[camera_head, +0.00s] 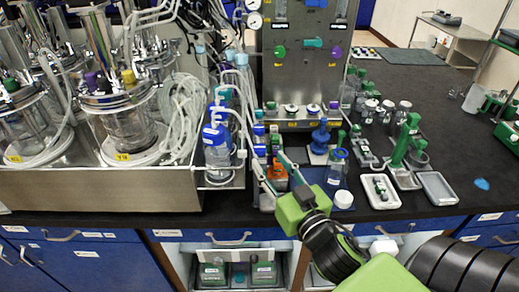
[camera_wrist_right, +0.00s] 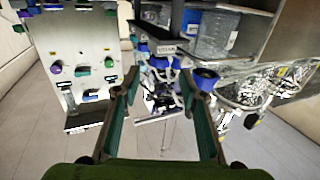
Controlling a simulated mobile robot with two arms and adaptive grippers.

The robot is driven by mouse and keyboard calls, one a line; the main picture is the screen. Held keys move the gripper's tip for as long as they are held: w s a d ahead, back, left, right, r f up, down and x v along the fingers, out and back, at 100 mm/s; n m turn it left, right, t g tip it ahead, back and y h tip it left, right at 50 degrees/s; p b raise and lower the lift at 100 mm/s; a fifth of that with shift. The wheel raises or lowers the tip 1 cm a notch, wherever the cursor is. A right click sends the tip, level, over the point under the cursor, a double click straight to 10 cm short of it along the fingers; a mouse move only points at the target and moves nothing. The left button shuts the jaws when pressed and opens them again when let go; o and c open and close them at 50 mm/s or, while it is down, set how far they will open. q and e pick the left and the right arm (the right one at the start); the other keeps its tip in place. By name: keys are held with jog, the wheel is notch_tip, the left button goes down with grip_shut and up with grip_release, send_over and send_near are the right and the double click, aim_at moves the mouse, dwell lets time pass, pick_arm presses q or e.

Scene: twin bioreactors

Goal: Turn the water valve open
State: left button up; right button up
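A steel panel (camera_head: 299,80) stands behind the bench's middle. It carries a green knob (camera_head: 280,52), a teal handle (camera_head: 312,43) and a purple knob (camera_head: 335,52). Their labels are too small to read, so I cannot tell which is the water valve. The panel (camera_wrist_right: 88,40) also shows at the left of the right wrist view. My right gripper (camera_head: 267,160) is open, low in front of the panel and apart from its knobs. In the wrist view its fingers (camera_wrist_right: 160,80) are spread, with a blue cap (camera_wrist_right: 205,78) by the right fingertip. My left gripper is out of view.
Glass bioreactor vessels (camera_head: 118,115) stand in a steel tray (camera_head: 100,190) at left. Blue-capped bottles (camera_head: 216,145) stand left of my right gripper. A green stand (camera_head: 405,145), small trays (camera_head: 437,188) and jars crowd the right. Black bench top is free at far right.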

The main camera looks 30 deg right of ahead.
aim_at(262, 151)
jog(key=w, duration=0.1)
jog(key=w+p, duration=0.1)
jog(key=w, duration=0.1)
jog(key=w+d, duration=0.1)
jog(key=w, duration=0.1)
jog(key=shift+w+r, duration=0.2)
jog(key=shift+w, duration=0.05)
jog(key=shift+w+f+p, duration=0.15)
jog(key=shift+w+p, duration=0.2)
jog(key=shift+w, duration=0.45)
grip_shut()
